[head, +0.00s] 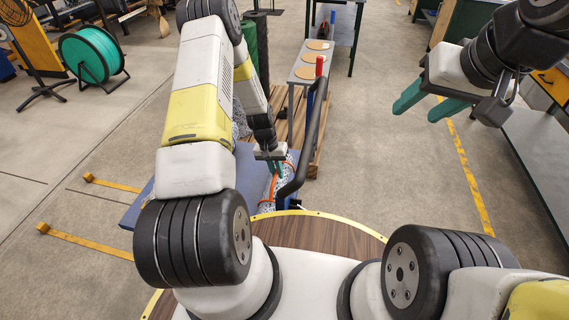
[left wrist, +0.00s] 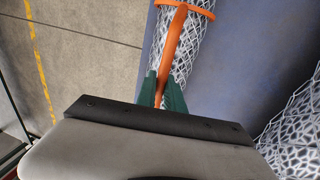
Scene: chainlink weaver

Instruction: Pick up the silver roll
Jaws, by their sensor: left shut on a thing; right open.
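A silver roll of chain-link mesh (left wrist: 193,32) lies on a blue surface (left wrist: 240,50), with an orange band around it. An orange strap (left wrist: 172,45) runs from the band along the roll. My left gripper (left wrist: 163,82) has its green fingers on either side of this strap and is shut on it, over the roll. In the head view, my left gripper (head: 277,167) is low at the blue surface, beside a black curved bar, and the mesh is partly hidden there. My right gripper (head: 415,112) is open and empty, raised over bare floor at the right.
Another mesh piece (left wrist: 292,140) shows at the lower right of the left wrist view. The black curved bar (head: 305,150) stands close right of my left gripper. A green hose reel (head: 91,55) and a narrow table (head: 310,65) stand beyond.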

